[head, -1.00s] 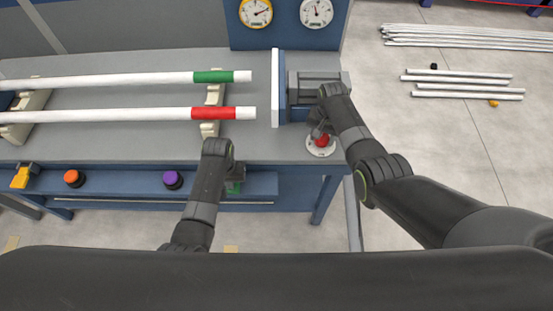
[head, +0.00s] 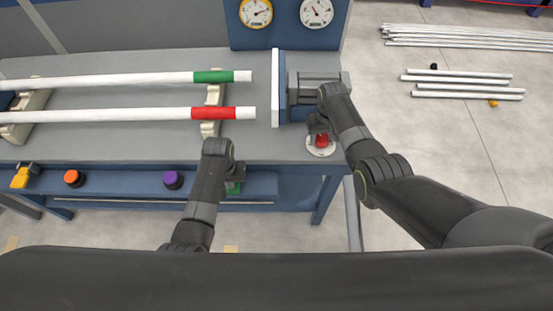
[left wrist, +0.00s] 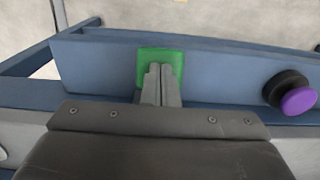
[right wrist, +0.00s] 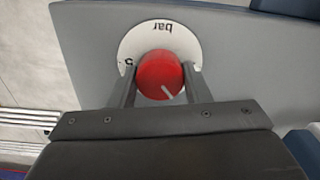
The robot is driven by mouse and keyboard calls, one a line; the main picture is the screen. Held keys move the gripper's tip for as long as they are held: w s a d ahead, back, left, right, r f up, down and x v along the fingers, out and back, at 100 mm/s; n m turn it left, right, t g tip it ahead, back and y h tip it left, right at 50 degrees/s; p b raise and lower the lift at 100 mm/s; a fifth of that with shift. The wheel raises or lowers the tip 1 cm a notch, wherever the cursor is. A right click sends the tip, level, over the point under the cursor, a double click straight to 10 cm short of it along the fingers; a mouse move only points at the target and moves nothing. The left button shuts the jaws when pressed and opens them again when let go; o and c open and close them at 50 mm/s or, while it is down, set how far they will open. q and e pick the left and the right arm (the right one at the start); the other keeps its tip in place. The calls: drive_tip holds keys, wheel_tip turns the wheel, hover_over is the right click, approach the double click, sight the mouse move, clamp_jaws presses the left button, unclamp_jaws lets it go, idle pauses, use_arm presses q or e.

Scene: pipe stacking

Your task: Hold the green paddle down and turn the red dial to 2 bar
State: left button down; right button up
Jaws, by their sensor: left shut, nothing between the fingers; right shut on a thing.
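The green paddle (left wrist: 145,55) is on the blue front rail of the bench; part of it shows in the head view (head: 234,188). My left gripper (left wrist: 160,72) is shut and empty, its fingertips against or just over the paddle; I cannot tell how far the paddle is pressed. The red dial (right wrist: 160,72) sits on a white round scale plate (right wrist: 135,42) at the bench corner, also in the head view (head: 322,140). My right gripper (right wrist: 158,80) is shut on the dial, one finger each side. The dial's white line points toward the gripper's palm. The scale shows "bar" and a "5"; other marks are hidden.
Two gauges, one yellow-rimmed (head: 256,12) and one white (head: 316,12), are on the back panel. White pipes with green (head: 214,76) and red (head: 213,113) bands lie on supports. Orange (head: 73,178) and purple (head: 172,180) knobs are on the front rail.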

use_arm(q)
drive_tip(key=shift+w+a, duration=0.1)
drive_tip(key=shift+w, duration=0.05)
use_arm(e)
drive_tip(key=shift+d, duration=0.2)
drive_tip(key=shift+n, duration=1.8)
use_arm(q)
drive_tip(key=shift+r, duration=2)
use_arm(e)
drive_tip(key=shift+w, duration=0.1)
drive_tip(key=o, duration=0.5)
use_arm(q)
drive_tip(key=shift+d+f, duration=0.1)
drive_tip(key=shift+d, duration=0.1)
use_arm(e)
drive_tip(key=o, duration=0.4)
drive_tip(key=shift+w+f, duration=0.1)
use_arm(q)
drive_tip(key=shift+a, duration=0.1)
use_arm(e)
drive_tip(key=shift+a, duration=0.15)
